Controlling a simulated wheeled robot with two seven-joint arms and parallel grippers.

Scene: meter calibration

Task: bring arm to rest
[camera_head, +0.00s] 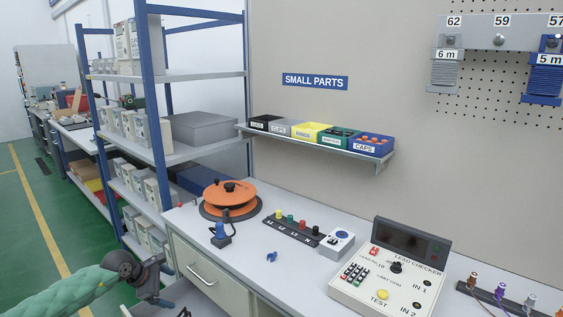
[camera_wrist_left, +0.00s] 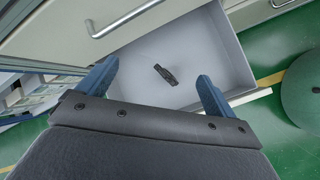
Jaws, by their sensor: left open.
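My left arm, in a green sleeve, comes in at the lower left of the head view. Its gripper (camera_head: 176,308) is low in front of the bench's drawer cabinet, partly cut off by the bottom edge. In the left wrist view the two blue fingers of the left gripper (camera_wrist_left: 158,84) are spread apart with nothing between them. Beyond them is an open pale drawer (camera_wrist_left: 225,50) with a small dark object (camera_wrist_left: 165,74) lying in it. My right gripper is not in view.
The white bench (camera_head: 262,242) carries an orange reel (camera_head: 230,196), a blue-knobbed stand (camera_head: 221,236), a row of coloured plugs, a small blue clip (camera_head: 271,257) and a lead checker (camera_head: 385,285). A closed drawer (camera_head: 200,272) faces the arm. Blue-framed shelving (camera_head: 158,100) stands behind.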

